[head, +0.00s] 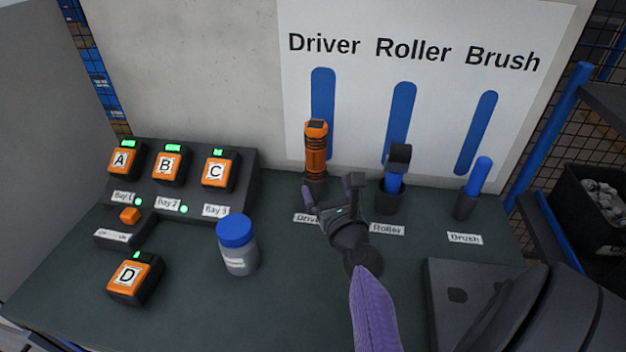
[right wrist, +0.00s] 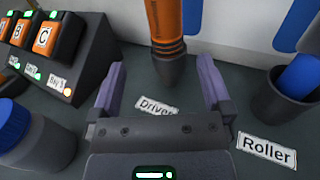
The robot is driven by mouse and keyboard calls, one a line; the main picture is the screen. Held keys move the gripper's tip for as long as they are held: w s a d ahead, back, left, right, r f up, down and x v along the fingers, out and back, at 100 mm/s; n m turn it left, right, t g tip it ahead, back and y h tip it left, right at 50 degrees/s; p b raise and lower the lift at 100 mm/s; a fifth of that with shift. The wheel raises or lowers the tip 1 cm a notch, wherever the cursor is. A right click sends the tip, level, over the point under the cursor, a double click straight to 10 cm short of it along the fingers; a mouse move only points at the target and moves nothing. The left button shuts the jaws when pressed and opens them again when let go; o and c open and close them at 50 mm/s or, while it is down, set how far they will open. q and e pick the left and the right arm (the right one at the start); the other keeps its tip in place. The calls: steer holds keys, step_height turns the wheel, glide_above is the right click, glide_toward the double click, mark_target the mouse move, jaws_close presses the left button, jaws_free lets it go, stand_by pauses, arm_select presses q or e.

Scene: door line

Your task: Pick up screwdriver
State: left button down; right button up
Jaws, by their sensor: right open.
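The screwdriver (head: 316,148) is orange and black and stands upright in a dark holder behind the "Driver" label, in front of the white board. In the right wrist view its orange body (right wrist: 167,24) enters from the top, with the dark holder below it. My right gripper (head: 330,188) is open and empty, just in front of the screwdriver and slightly right of it. In the right wrist view the purple fingers (right wrist: 160,82) stand either side of the screwdriver's line, apart from it. My left gripper is not in view.
The roller (head: 394,183) and the blue brush (head: 479,175) stand in cups to the right. A blue-lidded jar (head: 238,246) stands to the left, with battery D (head: 134,279) and the charger bays (head: 190,200) beyond. A grey case (head: 470,300) lies at right.

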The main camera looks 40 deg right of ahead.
mark_target(319, 172)
steer(key=w, duration=0.1)
steer(key=w+d, duration=0.1)
steer(key=w, duration=0.1)
steer(key=w+d+f+b, duration=0.1)
steer(key=shift+w+f, duration=0.1)
steer(key=shift+w, duration=0.05)
steer(key=x, duration=0.1)
steer(key=b+x, duration=0.1)
steer(key=x, duration=0.1)
steer(key=b+x, duration=0.1)
steer(key=shift+w+d+f, duration=0.15)
steer(key=shift+d+f, duration=0.2)
steer(key=shift+d, duration=0.1)
steer(key=shift+w+d+r, duration=0.1)
steer(key=shift+w+d, duration=0.05)
steer(key=shift+w, duration=0.15)
steer(key=shift+r, duration=0.1)
steer(key=c, duration=1.2)
jaws_close()
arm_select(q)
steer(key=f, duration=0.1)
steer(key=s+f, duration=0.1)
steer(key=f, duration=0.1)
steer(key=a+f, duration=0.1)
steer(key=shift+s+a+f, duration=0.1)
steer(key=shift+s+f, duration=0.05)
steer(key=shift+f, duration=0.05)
